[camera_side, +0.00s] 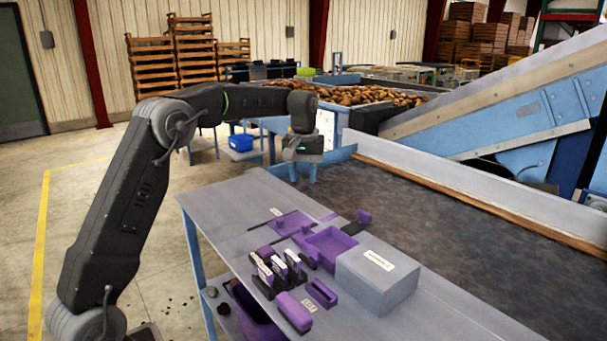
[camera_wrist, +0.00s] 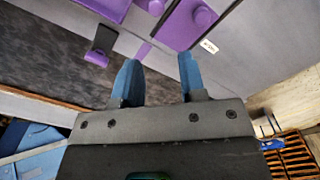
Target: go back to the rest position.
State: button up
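My gripper (camera_side: 303,172) hangs fingers-down in the air in the side view, at the far end of the work table (camera_side: 215,215). Its arm reaches out from the left. In the wrist view my gripper (camera_wrist: 158,64) shows two blue fingers standing apart, with nothing held between them. The fingers look clear of the things on the table. No marker of a rest position shows in either view.
The table bears purple trays (camera_side: 335,240), several purple-and-black handled items (camera_side: 265,275) and a grey box (camera_side: 375,275). A dark belt (camera_side: 460,240) with a wooden-edged wall (camera_side: 470,200) lies to the right. Potatoes (camera_side: 365,95) lie behind. The air around my gripper looks free.

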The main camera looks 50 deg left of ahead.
dwell(0.3)
jog(key=s+d+r+m+t, duration=0.1)
jog(key=s+d+r+m, duration=0.1)
jog(key=s+d+r, duration=0.35)
jog(key=s+d+r+m+t, duration=0.2)
jog(key=s+d, duration=0.4)
jog(key=s, duration=0.2)
jog(key=s+d+f+m+t, duration=0.1)
jog(key=s+d+f+m, duration=0.1)
jog(key=s, duration=0.6)
jog(key=s+d+f+m+t, duration=0.1)
jog(key=s+d+f+m, duration=0.2)
jog(key=s, duration=0.5)
jog(key=shift+s+d+f+t, duration=0.25)
jog(key=shift+d+f+t, duration=0.05)
jog(key=shift+d+f, duration=0.4)
